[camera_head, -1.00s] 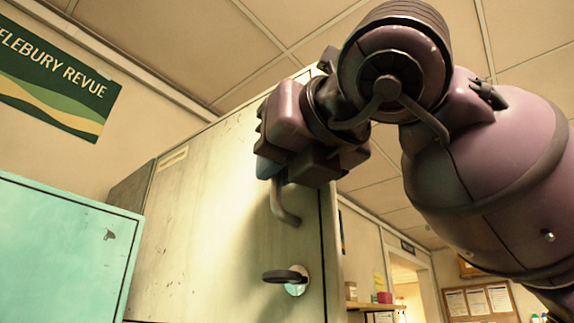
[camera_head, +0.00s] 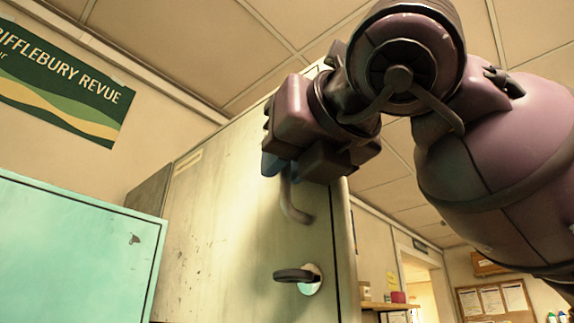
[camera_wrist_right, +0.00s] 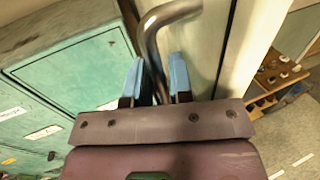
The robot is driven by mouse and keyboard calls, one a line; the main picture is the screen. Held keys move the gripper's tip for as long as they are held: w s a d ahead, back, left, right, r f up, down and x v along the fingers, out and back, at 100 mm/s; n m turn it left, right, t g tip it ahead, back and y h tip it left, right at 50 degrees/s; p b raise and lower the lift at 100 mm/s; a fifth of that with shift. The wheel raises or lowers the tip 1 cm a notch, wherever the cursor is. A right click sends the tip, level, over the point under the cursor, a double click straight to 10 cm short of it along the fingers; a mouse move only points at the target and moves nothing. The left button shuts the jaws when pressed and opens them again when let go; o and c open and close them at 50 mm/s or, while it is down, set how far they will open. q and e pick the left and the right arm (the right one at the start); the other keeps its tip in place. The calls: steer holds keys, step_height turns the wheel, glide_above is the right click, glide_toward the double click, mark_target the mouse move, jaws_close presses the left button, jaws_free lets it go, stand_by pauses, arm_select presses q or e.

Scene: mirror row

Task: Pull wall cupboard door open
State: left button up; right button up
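The wall cupboard door (camera_head: 225,235) is a tall pale, scuffed panel in the head view, with a bent grey handle (camera_head: 296,208) near its right edge. My right gripper (camera_head: 277,166) is at the upper part of this handle and hides its top. In the right wrist view, the two blue fingers of my right gripper (camera_wrist_right: 156,76) are close together on either side of the handle (camera_wrist_right: 150,42), shut on it. Their exact contact is hard to see. A key-like dark knob (camera_head: 295,275) on a round plate sits below the handle. My left gripper is out of view.
A teal cabinet (camera_head: 75,250) stands at the left, in front of the pale cupboard. A green poster (camera_head: 65,80) hangs on the wall behind. To the right are a small shelf (camera_head: 390,306) and a notice board (camera_head: 495,300).

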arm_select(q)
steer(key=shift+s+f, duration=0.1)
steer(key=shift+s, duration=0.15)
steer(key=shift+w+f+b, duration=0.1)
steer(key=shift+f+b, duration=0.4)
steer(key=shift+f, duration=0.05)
arm_select(e)
steer(key=v, duration=1.1)
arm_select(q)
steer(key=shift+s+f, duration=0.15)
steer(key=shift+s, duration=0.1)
arm_select(e)
steer(key=shift+w, duration=0.1)
